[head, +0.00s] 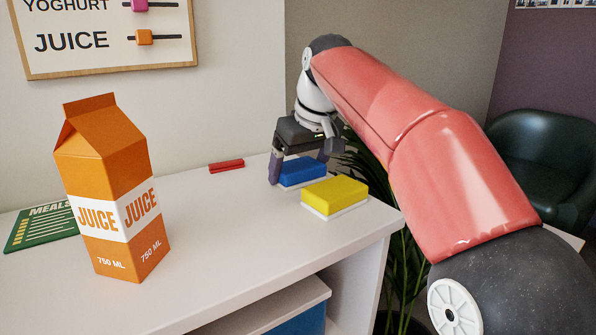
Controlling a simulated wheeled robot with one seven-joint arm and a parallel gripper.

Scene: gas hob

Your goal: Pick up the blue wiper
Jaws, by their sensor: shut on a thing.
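The blue wiper (302,170) is a small block with a blue top and a pale underside, near the back right of the white counter. My gripper (298,172) comes down over it with one finger at each end, shut on it. The wiper looks level and at or very near the counter surface; I cannot tell whether it is lifted. The far finger is partly hidden behind the wiper.
A yellow wiper (335,192) lies just in front of the blue one. A red object (227,165) lies to the left. An orange juice carton (108,190) stands at the left, beside a green meals booklet (42,226). The counter's middle is clear; its right edge (385,225) is close.

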